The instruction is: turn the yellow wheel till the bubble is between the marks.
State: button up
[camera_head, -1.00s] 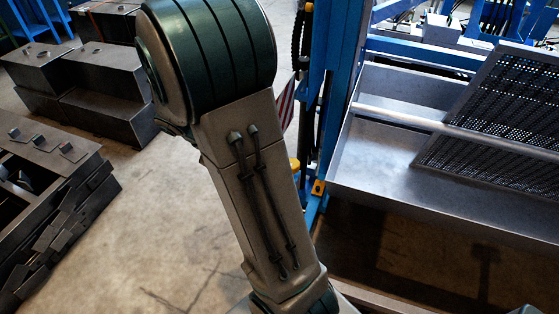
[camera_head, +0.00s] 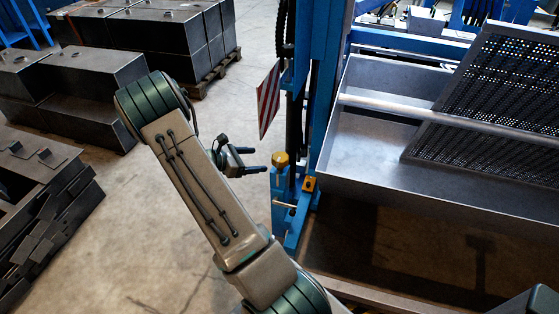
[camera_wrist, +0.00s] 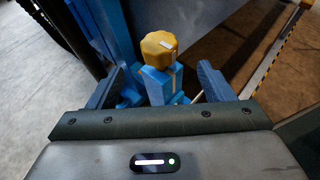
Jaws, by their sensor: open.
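The yellow wheel (camera_head: 281,160) is a small knob on top of a blue post (camera_head: 284,200) beside the blue upright of the frame. It also shows in the wrist view (camera_wrist: 159,47), between and beyond my fingers, with a pale mark on its top. My gripper (camera_head: 262,162) is open and empty, just left of the wheel and apart from it, fingers pointing at it. In the wrist view my gripper (camera_wrist: 160,88) has one finger at each side of the blue post. No bubble or marks can be made out.
A steel tray (camera_head: 420,190) with a perforated sieve plate (camera_head: 500,90) stands at the right. A striped red and white plate (camera_head: 269,98) hangs above and left of the wheel. Dark metal blocks (camera_head: 90,70) stand at the left. The floor between is clear.

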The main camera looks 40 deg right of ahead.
aim_at(275, 160)
jog(key=x, duration=1.1)
jog(key=shift+b, duration=0.3)
jog(key=shift+f, duration=0.1)
jog(key=c, duration=1)
jog(key=shift+o, duration=0.2)
jog(key=shift+a, duration=0.25)
jog(key=shift+d, duration=0.1)
